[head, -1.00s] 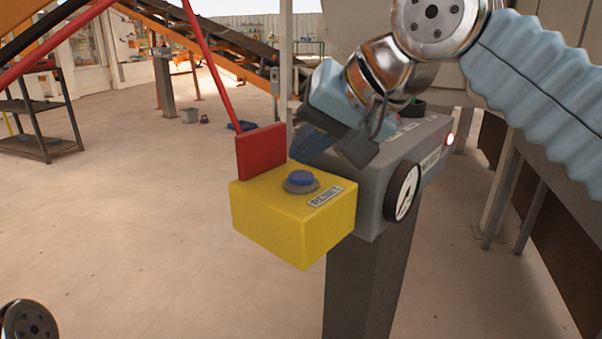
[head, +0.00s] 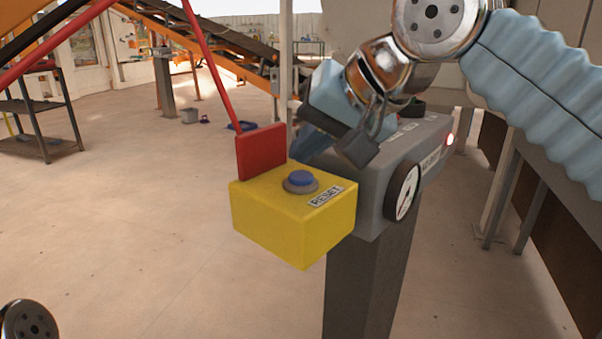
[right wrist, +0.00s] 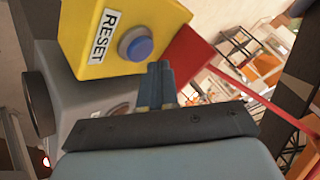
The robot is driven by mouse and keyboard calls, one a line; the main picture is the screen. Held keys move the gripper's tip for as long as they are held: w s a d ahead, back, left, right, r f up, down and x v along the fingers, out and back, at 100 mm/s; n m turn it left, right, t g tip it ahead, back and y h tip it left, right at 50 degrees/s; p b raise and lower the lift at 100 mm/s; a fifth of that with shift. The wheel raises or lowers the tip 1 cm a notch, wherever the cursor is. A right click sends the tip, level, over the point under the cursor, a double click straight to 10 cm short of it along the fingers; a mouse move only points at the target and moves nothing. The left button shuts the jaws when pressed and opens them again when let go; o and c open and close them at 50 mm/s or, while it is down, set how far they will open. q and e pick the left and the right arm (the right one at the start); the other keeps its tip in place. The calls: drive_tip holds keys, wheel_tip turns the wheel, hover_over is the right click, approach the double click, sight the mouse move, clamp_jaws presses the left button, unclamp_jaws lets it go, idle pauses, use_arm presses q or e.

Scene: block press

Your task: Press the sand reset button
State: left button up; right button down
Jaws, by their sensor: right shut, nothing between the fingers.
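A yellow box (head: 292,228) labelled RESET carries a round blue button (head: 300,178) in a grey ring on its top. The button also shows in the right wrist view (right wrist: 139,48), beside the RESET label (right wrist: 105,36). My left gripper is not in view.
A red plate (head: 262,152) with a red rod stands at the yellow box's back left. A grey control box (head: 375,200) with a gauge (head: 403,191) and a red light sits on a post (head: 368,285).

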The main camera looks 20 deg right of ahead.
drive_tip(key=shift+f, duration=0.15)
drive_tip(key=shift+f, duration=0.25)
drive_tip(key=shift+f+b, duration=0.55)
drive_tip(key=shift+b, duration=0.1)
idle(0.6)
drive_tip(key=shift+r, duration=0.1)
drive_tip(key=shift+r+p, duration=0.9)
drive_tip(key=shift+p, duration=0.1)
